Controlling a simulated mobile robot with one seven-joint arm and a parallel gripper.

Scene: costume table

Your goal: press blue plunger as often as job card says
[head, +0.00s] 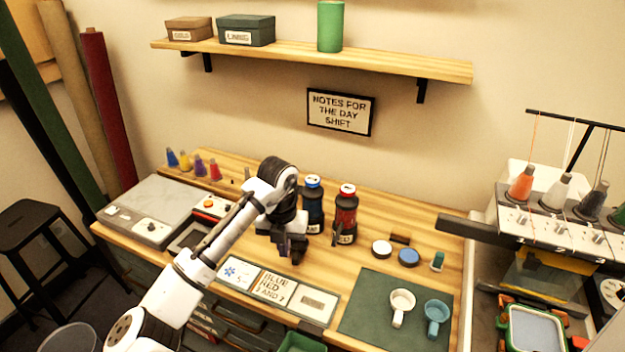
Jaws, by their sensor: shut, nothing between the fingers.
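A dark blue bottle with a blue top (313,182) stands upright at the middle of the wooden table. A red bottle with a red top (347,190) stands just right of it. My gripper (297,260) is shut and empty, pointing down in front and to the left of the blue bottle. It appears apart from the blue top. A card (272,287) at the table's front edge has lettering that seems to include BLUE, RED and AND; the rest is too small to read surely. A card with a blue mark (239,272) is left of it.
A white lid (381,248), a blue lid (409,257) and a small teal-topped thing (437,261) are right of the bottles. A grey machine (150,208) is left.

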